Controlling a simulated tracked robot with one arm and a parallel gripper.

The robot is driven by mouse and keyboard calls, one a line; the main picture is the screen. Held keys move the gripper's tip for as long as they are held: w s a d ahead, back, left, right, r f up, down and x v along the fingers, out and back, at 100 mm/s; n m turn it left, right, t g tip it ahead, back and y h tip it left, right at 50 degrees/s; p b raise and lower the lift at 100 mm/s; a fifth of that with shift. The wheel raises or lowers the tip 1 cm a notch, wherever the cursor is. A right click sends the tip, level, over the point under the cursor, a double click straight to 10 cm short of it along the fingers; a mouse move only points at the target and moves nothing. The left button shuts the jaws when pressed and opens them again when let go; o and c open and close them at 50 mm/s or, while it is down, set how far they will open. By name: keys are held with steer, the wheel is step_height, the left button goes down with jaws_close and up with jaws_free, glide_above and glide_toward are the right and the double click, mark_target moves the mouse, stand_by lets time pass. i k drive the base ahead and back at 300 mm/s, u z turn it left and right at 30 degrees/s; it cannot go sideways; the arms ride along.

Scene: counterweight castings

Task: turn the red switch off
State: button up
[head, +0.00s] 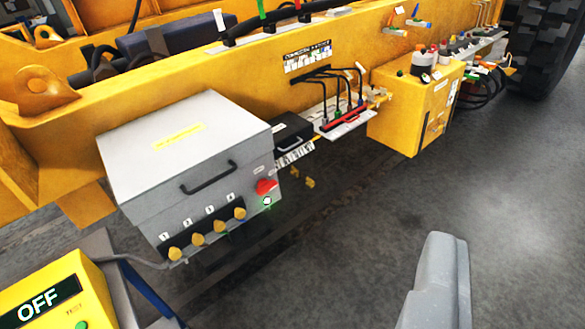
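The red switch (265,187) is a small red knob on the front face of a grey metal box (135,165), near its right edge. A small green-ringed light (267,202) glows just below it. The knob looks tilted, but its exact setting is too small to read. One grey finger of my gripper (438,282) shows at the lower right, well apart from the switch, with bare floor between. Nothing is seen held.
Several yellow knobs (198,239) line the box's lower front, below a black handle (208,177). A yellow unit (60,297) reading OFF stands at the lower left. A yellow cabinet (405,108) and cables hang along the yellow frame. The floor at right is clear.

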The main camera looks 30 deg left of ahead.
mark_target(264, 185)
steer(key=u, duration=0.35)
steer(key=i, duration=1)
steer(key=u, duration=0.6)
